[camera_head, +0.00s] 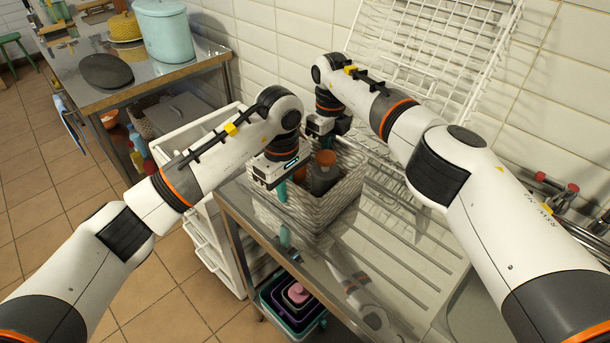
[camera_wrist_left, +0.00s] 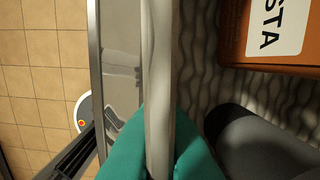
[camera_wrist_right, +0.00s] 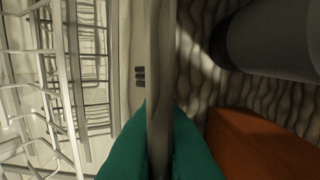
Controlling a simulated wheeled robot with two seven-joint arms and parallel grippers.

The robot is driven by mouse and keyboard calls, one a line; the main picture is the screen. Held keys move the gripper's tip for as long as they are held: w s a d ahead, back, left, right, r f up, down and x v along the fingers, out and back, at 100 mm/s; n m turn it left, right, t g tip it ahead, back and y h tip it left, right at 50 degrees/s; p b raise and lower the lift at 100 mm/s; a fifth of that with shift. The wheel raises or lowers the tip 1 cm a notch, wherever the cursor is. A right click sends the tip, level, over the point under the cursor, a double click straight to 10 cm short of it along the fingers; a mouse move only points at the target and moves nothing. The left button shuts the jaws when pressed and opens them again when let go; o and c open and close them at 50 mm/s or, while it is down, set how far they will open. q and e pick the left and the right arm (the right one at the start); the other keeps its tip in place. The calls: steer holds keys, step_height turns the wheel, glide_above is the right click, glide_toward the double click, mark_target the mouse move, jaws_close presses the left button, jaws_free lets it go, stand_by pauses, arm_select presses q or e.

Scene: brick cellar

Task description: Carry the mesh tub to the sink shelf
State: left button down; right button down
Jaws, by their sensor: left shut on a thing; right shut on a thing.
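The mesh tub (camera_head: 338,208), a pale woven basket, is over the left end of the steel sink top (camera_head: 400,262); I cannot tell whether it touches. It holds an orange-brown box (camera_wrist_left: 262,52) and a dark grey rounded thing (camera_wrist_right: 270,40). My left gripper (camera_head: 281,190) is shut on the near left rim, which runs between its teal fingers in the left wrist view (camera_wrist_left: 160,150). My right gripper (camera_head: 322,138) is at the far rim, its fingertips hidden in the head view; the right wrist view shows them shut on the rim (camera_wrist_right: 158,80).
A white wire rack (camera_head: 430,50) leans on the tiled wall behind. A white drawer unit (camera_head: 205,240) stands left of the sink top. Nested dark tubs (camera_head: 290,300) sit below it. A steel table (camera_head: 125,85) with a teal pot (camera_head: 165,35) is at back left.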

arm_select(q)
steer(key=shift+r, duration=0.1)
arm_select(e)
steer(key=shift+r, duration=0.1)
